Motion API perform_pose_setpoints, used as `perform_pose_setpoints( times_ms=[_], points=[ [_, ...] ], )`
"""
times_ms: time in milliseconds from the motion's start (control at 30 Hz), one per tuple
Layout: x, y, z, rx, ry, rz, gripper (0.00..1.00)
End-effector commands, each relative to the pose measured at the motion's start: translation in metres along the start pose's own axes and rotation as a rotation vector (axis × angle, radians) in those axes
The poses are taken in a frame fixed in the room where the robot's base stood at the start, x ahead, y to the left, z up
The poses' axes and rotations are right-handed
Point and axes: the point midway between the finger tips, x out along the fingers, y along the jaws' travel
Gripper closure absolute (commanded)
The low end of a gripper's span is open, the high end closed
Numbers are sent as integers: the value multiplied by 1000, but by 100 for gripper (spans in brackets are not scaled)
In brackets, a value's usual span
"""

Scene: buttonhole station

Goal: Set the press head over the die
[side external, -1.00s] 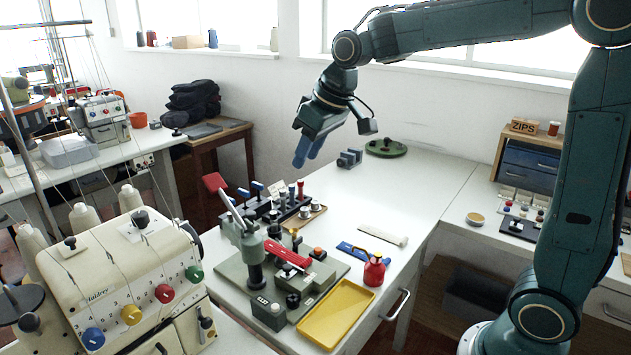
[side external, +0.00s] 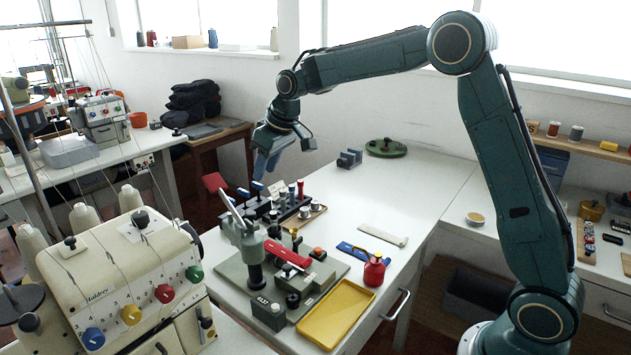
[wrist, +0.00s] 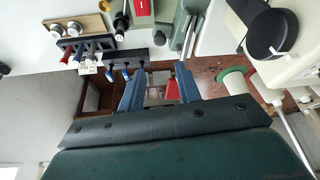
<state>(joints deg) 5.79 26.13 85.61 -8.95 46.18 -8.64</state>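The grey-green press (side external: 248,272) stands on its base plate at the front of the white table in the side external view. Its press head (side external: 243,234) sits on the column at the plate's left; I cannot tell whether it lies over the die. A pale lever (side external: 231,208) rises from the head toward a red grip (side external: 213,182). The die cannot be told surely from the small dark parts on the plate. My gripper (side external: 264,168) hangs above and right of the red grip, with its blue fingers apart and empty. In the wrist view, the red grip (wrist: 172,89) shows between the open fingers (wrist: 158,70).
A rack of blue- and red-handled tools (side external: 275,207) stands behind the press. A cream sewing machine (side external: 125,270) crowds the left. The table's back right is mostly clear.

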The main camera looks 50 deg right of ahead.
Motion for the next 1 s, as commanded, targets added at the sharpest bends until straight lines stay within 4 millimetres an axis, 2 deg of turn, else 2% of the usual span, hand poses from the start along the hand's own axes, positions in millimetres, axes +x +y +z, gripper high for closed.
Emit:
perform_pose_setpoints(
  times_ms=[167,367,1000],
  points=[
    [8,0,1,0,-3,-1,66],
    [28,0,1,0,-5,0,66],
    [120,0,1,0,-4,1,66]
  ],
)
